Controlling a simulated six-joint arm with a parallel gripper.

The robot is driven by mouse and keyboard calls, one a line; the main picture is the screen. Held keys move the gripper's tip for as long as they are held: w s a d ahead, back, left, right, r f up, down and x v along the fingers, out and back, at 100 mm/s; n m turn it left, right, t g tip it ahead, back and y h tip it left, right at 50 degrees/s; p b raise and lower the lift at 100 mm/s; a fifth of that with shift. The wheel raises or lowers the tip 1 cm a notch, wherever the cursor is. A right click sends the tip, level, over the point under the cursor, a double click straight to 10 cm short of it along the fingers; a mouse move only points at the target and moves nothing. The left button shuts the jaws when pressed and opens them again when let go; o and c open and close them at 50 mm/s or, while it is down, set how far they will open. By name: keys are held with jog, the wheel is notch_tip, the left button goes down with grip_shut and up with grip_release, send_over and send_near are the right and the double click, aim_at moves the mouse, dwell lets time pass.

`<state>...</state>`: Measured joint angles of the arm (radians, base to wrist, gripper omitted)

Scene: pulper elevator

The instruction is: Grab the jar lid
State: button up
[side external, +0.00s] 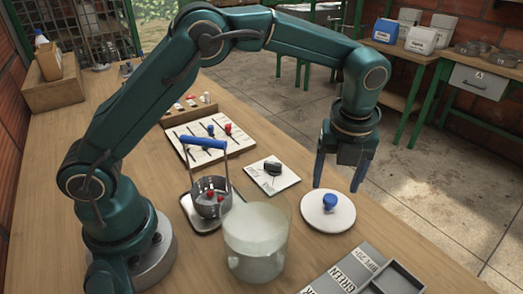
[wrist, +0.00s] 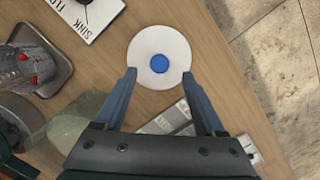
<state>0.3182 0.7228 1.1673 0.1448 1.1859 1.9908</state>
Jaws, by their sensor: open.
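The jar lid (side external: 326,213) is a white disc with a blue knob (side external: 330,202) on top. It lies flat on the wooden table near the right edge, and it also shows in the wrist view (wrist: 145,48). My gripper (side external: 340,185) is open and empty above the lid, pointing down. In the wrist view my two blue-grey fingers (wrist: 160,74) are spread, with the knob between and just beyond their tips. The glass jar (side external: 256,245) of cloudy liquid stands to the left of the lid, apart from it.
A metal cup (side external: 211,199) with a blue handle and red bits sits on a tray left of the jar. A card with a dark block (side external: 272,172) lies behind the lid. A grey labelled tray (side external: 400,282) is at the front right. The table edge is close to the lid.

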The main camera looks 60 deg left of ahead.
aim_at(331, 198)
jog(key=shift+w+a+f, duration=0.1)
jog(key=shift+a+f, duration=0.05)
jog(key=shift+f, duration=1)
jog(key=shift+w+a+f, duration=0.1)
jog(key=shift+a+f, duration=0.05)
jog(key=shift+f, duration=1)
grip_shut()
